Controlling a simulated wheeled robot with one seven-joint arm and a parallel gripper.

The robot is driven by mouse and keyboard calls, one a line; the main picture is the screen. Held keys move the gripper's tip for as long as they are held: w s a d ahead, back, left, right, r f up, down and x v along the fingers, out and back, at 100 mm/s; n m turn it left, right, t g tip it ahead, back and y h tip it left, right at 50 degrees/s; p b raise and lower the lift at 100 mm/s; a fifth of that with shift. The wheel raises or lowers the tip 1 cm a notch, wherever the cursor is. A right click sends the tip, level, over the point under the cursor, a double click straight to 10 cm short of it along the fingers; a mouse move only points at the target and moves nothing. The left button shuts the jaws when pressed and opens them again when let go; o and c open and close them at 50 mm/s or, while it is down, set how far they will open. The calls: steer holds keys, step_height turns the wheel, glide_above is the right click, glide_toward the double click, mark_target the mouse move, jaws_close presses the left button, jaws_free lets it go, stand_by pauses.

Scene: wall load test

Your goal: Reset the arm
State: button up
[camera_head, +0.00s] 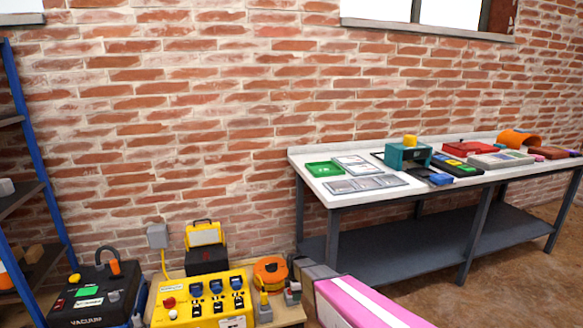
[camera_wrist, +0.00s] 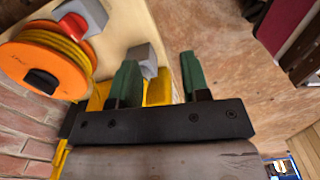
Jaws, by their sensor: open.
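My gripper (camera_wrist: 159,62) shows in the wrist view with two dark green fingers apart and nothing between them. Past the fingers are a grey block (camera_wrist: 145,58), a strip of yellow and the brown floor. An orange cable reel (camera_wrist: 45,62) lies to the left of the fingers. In the head view my arm enters from the bottom, low in front of the workbench (camera_head: 325,193), its end close to the right side of the cable reel (camera_head: 270,270). The fingers are hard to make out there.
A yellow panel with blue sockets (camera_head: 205,300) and a black vacuum unit (camera_head: 95,298) stand at the lower left. A blue-posted shelf (camera_head: 28,140) is at the left edge. The workbench along the brick wall (camera_head: 200,120) carries trays, boxes and tools.

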steer(key=s+d+r+m, duration=0.8)
steer(key=r+m, duration=0.1)
steer(key=r, duration=0.1)
steer(key=s+d+r+m, duration=0.9)
steer(key=r+m, duration=0.1)
steer(key=r, duration=0.1)
steer(key=shift+s+r+m, duration=0.3)
steer(key=shift+d, duration=0.1)
